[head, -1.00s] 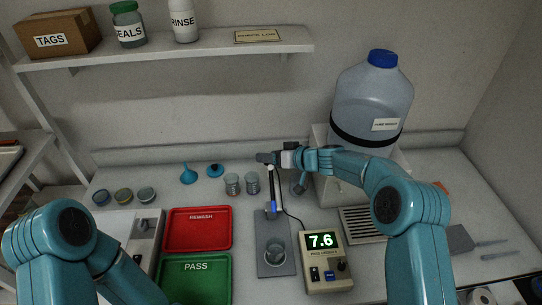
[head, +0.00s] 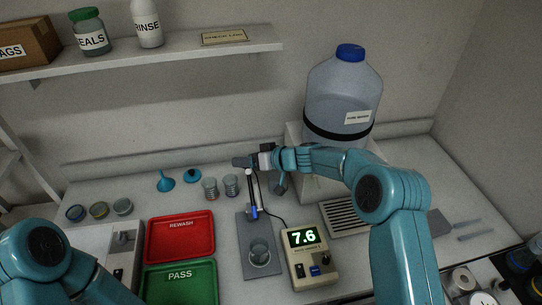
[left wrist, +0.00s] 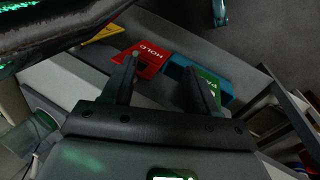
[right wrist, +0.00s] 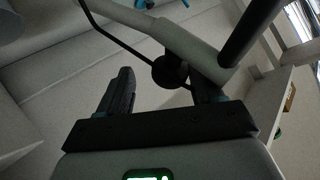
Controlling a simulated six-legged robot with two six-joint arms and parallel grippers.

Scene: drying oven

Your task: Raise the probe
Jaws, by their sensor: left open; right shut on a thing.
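The probe (head: 253,211), slim with a blue lower part, hangs upright at a stand, above and behind a glass beaker (head: 259,251) on the grey stand plate (head: 253,228). Whether its tip is inside the beaker is too small to tell. My right gripper (head: 243,161) is at the top of the stand. In the right wrist view, a black knob (right wrist: 170,70) on a pale bar (right wrist: 185,42) sits between the fingers of the right gripper (right wrist: 165,85), which is shut on it. My left gripper (left wrist: 166,75) is open and empty in the left wrist view.
A meter (head: 306,258) reading 7.6 stands right of the plate. Red REWASH (head: 180,250) and green PASS (head: 180,290) trays lie left. Two small glasses (head: 210,190) stand behind. A large water bottle (head: 342,105) is at the back right.

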